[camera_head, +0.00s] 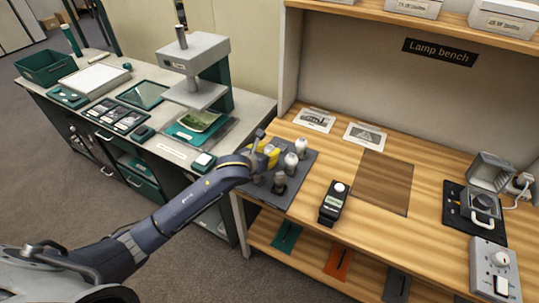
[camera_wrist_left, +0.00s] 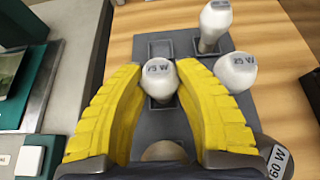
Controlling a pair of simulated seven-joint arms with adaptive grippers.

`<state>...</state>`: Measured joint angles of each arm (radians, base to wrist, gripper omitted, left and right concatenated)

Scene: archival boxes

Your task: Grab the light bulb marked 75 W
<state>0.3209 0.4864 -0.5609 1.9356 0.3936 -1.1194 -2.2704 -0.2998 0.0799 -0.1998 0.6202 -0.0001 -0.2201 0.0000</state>
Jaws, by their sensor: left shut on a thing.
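The light bulb marked 75 W (camera_wrist_left: 159,76) is white with a dark label on top and stands between the yellow fingers of my left gripper (camera_wrist_left: 161,98) in the left wrist view. My left gripper is shut on it. Its lower part is over a dark square socket of the grey bulb tray (camera_wrist_left: 203,119); I cannot tell whether it is seated or slightly raised. In the head view my left gripper (camera_head: 267,157) is at the tray's far left, largely covering this bulb. My right gripper is not in view.
Close by stand a bulb at the top (camera_wrist_left: 215,20), another on the right (camera_wrist_left: 238,72) and one marked 60 W (camera_wrist_left: 276,162). A black meter (camera_head: 332,206) stands right of the tray. A brown mat (camera_head: 382,182) lies clear on the lamp bench. A lamp fixture (camera_head: 484,210) stands far right.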

